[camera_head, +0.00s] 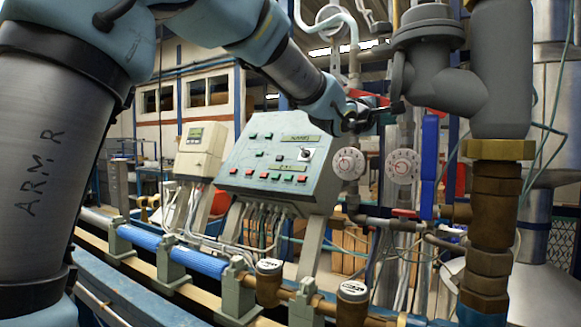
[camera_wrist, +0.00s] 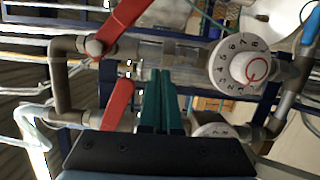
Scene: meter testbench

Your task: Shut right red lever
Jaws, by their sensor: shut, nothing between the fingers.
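My gripper (camera_head: 372,117) is in front of the pipes at upper right in the head view, above two dials. In the wrist view its green fingers (camera_wrist: 160,103) are together and empty. Two red levers show there. The upper lever (camera_wrist: 122,27) slants up and right from its pivot on a pipe; by the turned view it seems to be the right one. The lower lever (camera_wrist: 119,103) lies just left of the fingers, seemingly apart from them. In the head view a red part (camera_head: 368,97) shows behind my gripper, partly hidden; I cannot tell which lever it is.
A left dial (camera_head: 348,163) and a right dial (camera_head: 403,167) sit below my gripper; one shows large in the wrist view (camera_wrist: 240,66). A thick grey pipe (camera_head: 498,75) stands close on the right. A control panel (camera_head: 278,155) with buttons is at left.

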